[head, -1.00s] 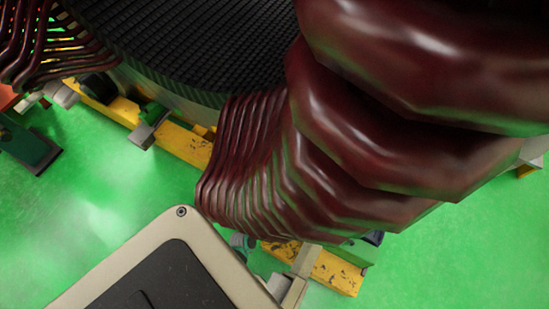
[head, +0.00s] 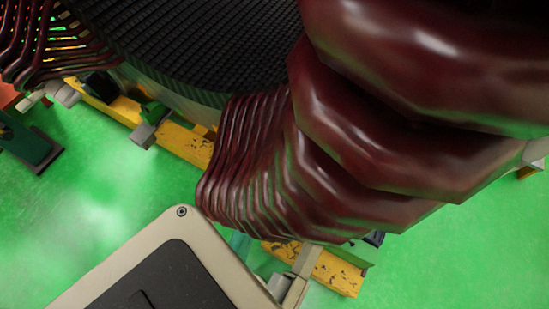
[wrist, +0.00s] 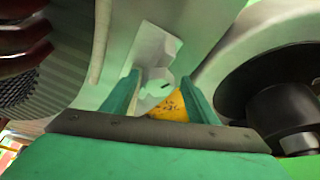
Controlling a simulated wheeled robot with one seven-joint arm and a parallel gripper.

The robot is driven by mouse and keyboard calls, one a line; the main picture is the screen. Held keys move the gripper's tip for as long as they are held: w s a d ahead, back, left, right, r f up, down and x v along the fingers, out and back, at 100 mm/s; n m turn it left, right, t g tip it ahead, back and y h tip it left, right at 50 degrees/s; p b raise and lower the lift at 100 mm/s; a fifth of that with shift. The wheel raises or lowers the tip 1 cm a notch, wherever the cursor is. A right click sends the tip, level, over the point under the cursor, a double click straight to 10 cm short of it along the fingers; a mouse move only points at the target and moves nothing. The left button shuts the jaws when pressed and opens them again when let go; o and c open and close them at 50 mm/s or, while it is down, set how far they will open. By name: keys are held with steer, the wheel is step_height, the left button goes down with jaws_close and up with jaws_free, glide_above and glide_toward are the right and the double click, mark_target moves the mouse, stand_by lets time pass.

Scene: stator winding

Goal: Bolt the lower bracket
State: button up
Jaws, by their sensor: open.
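My gripper (wrist: 160,79) shows in the wrist view as two teal fingers on a dark grey bar. The fingers are apart, with nothing clearly gripped. A pale grey bracket-like piece (wrist: 152,48) stands beyond and between the fingertips, with a faceted, nut-like lower part and a small dark slot. I cannot tell whether the fingers touch it. Whether this is the lower bracket or carries a bolt is unclear. In the head view, the stator's dark red coils (head: 375,110) cover most of the area around my gripper, and the fingers cannot be made out there.
The ribbed black stator core (head: 200,45) lies at the top. Worn yellow beams (head: 335,272) run beneath it on the green floor (head: 110,200); yellow also shows behind the fingers. A dark cylindrical part (wrist: 290,110) is close on the right in the wrist view.

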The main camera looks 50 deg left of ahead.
steer(key=shift+x, duration=1.05)
steer(key=shift+w, duration=0.15)
steer(key=shift+w, duration=0.1)
